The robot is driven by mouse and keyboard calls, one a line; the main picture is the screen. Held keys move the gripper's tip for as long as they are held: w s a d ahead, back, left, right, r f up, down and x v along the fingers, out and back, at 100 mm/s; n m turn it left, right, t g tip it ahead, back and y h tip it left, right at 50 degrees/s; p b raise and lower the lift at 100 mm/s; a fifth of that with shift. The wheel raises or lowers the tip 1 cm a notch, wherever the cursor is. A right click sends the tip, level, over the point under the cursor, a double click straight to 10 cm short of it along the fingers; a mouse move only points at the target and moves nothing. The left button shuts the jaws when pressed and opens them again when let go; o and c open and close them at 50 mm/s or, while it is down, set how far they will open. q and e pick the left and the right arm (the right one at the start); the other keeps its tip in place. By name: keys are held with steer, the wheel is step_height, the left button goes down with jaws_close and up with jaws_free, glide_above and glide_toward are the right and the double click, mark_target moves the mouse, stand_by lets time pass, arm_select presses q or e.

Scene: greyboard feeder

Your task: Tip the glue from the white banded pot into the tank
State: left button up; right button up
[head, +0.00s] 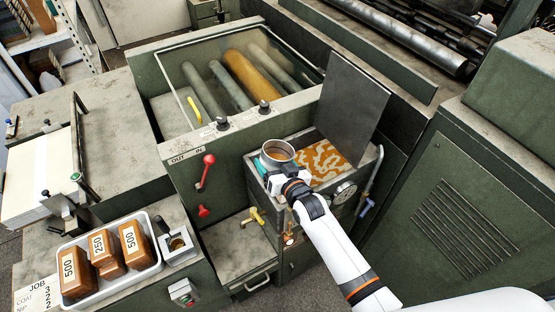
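The pot (278,152) is a round, pale container with brown glue showing inside its rim. It is at the left side of the open tank (310,203) and looks roughly upright. My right gripper (277,174) is at the pot's near side and appears shut on it; the fingertips are mostly hidden by the wrist, and the band cannot be made out. The tank holds amber glue with white patches (326,160), and its dark lid (353,108) stands raised behind it. A teal patch (261,165) shows beside the pot. My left gripper is not in view.
A glass-covered roller trough (232,85) lies behind. Red levers (205,172) and a yellow tap (253,216) are on the front panels. A white tray (108,285) holds brown weights at lower left. A dial (344,192) and pipe flank the tank's right side.

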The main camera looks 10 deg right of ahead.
mark_target(270, 148)
steer(key=shift+a+m, duration=0.4)
steer(key=shift+m, duration=0.5)
steer(key=m, duration=0.1)
steer(key=m+g+y+b, duration=0.1)
steer(key=shift+s+a+f+m, duration=0.1)
steer(key=shift+s+f+m, duration=0.05)
steer(key=shift+f+m, duration=0.15)
steer(key=shift+m+g+y+b, duration=0.3)
steer(key=shift+m+y+b, duration=0.2)
steer(key=shift+m+b, duration=0.3)
steer(key=m+b, duration=0.1)
steer(key=r+m+y+b, duration=0.1)
steer(key=m, duration=0.1)
steer(key=shift+d+g, duration=0.2)
steer(key=shift+g, duration=0.1)
steer(key=shift+w+d+r+m+y, duration=0.2)
steer(key=shift+d+r+m+y, duration=0.1)
steer(key=shift+m, duration=0.25)
steer(key=shift+w+d+r+m+y, duration=0.15)
steer(key=shift+r+m+y, duration=0.15)
steer(key=shift+m, duration=0.25)
steer(key=shift+w+d+r+m+y+b, duration=0.2)
steer(key=shift+d+r+m+y, duration=0.2)
steer(key=shift+m, duration=0.45)
steer(key=shift+w+d+r+m+y+b, duration=0.2)
steer(key=shift+d+r+m+y, duration=0.15)
steer(key=shift+m, duration=0.5)
stand_by(1.6)
